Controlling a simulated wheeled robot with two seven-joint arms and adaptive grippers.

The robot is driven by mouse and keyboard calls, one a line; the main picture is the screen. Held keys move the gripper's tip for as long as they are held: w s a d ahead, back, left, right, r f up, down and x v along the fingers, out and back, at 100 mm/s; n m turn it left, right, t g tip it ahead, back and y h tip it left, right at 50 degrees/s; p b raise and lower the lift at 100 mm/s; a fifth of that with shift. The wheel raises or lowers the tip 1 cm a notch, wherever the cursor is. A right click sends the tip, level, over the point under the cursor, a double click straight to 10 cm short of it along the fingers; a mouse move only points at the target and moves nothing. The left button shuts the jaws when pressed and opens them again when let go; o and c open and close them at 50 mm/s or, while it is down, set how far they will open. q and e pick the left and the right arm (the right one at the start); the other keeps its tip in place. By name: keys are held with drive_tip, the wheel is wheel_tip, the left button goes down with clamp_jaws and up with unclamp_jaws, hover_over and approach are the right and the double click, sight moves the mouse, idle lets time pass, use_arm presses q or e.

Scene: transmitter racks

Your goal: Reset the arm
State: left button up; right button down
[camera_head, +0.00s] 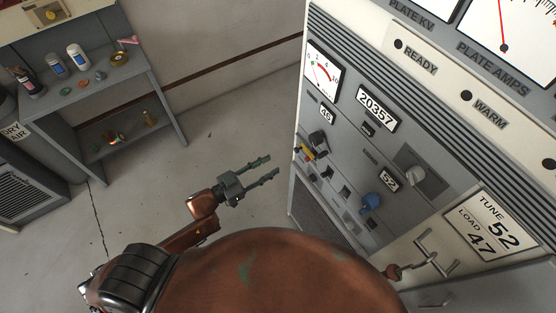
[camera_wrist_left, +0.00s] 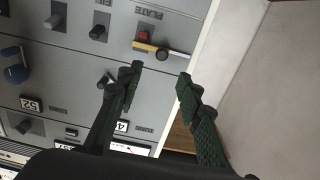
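My left gripper (camera_head: 268,167) reaches out over the floor in the head view, in front of the transmitter rack (camera_head: 345,140) and apart from it. Its two fingers are spread with nothing between them. In the left wrist view the open fingers (camera_wrist_left: 158,82) show with the rack panel behind the left finger and a pale floor or wall to the right. The panel's red and yellow switch (camera_wrist_left: 150,45) lies beyond the fingertips, untouched.
A grey shelf table (camera_head: 95,92) with bottles and small items stands at the upper left. The floor (camera_head: 150,190) between table and rack is clear.

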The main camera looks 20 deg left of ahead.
use_arm(q)
drive_tip(key=shift+s+a, duration=0.3)
drive_tip(key=shift+s, duration=0.05)
idle(0.3)
